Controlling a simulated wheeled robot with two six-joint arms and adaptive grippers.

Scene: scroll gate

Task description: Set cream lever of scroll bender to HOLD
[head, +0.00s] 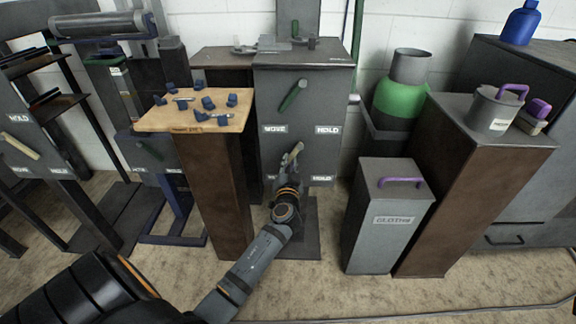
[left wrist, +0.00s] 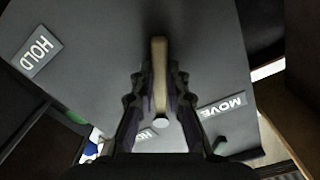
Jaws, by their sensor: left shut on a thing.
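A tall grey cabinet (head: 334,85) stands in the middle of the head view. Its front carries a cream lever (head: 297,150), tilted with its upper end to the right, below a green lever (head: 293,95). A HOLD label (head: 321,178) is at the cabinet's lower right. My left gripper (head: 291,166) is at the cream lever, low on the front. In the left wrist view, the cream lever (left wrist: 159,72) lies between the two fingers, which are closed around it. A HOLD label (left wrist: 37,51) and an inverted MOVE label (left wrist: 222,105) flank it.
A brown pedestal (head: 213,185) with a wooden top holding small blue parts stands left of my left arm. A grey bin (head: 385,220) with a purple handle stands right.

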